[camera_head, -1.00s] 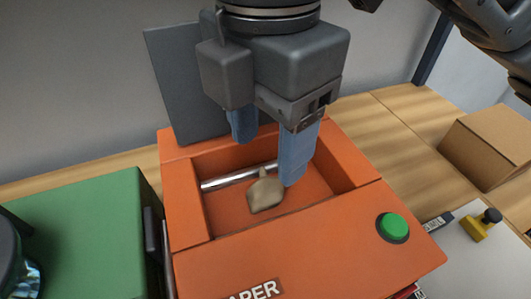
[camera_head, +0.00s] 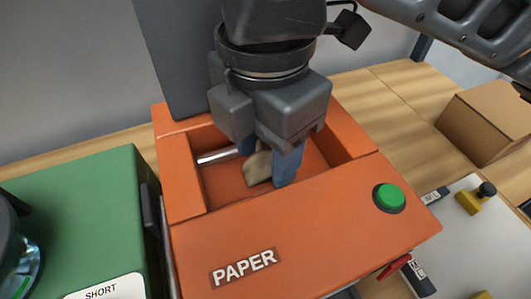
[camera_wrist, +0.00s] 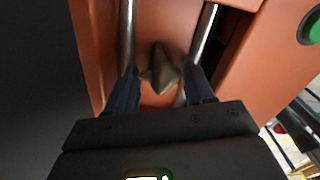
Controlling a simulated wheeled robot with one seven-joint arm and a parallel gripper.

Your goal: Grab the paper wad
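The paper wad (camera_head: 258,167) is a small beige, crumpled lump inside the recess of the orange machine (camera_head: 230,226) labelled PAPER. My gripper (camera_head: 266,168) reaches down into the recess with blue fingers. In the head view one finger stands to the right of the wad and partly hides it. In the wrist view the wad (camera_wrist: 160,70) lies between the two fingers (camera_wrist: 160,85), with a visible gap on at least one side. The gripper is open around it.
A metal rod (camera_head: 218,156) crosses the recess. A green button (camera_head: 389,198) sits on the machine's front right. A green box (camera_head: 80,220) stands close on the left. A cardboard box (camera_head: 490,120) is on the wooden table at right.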

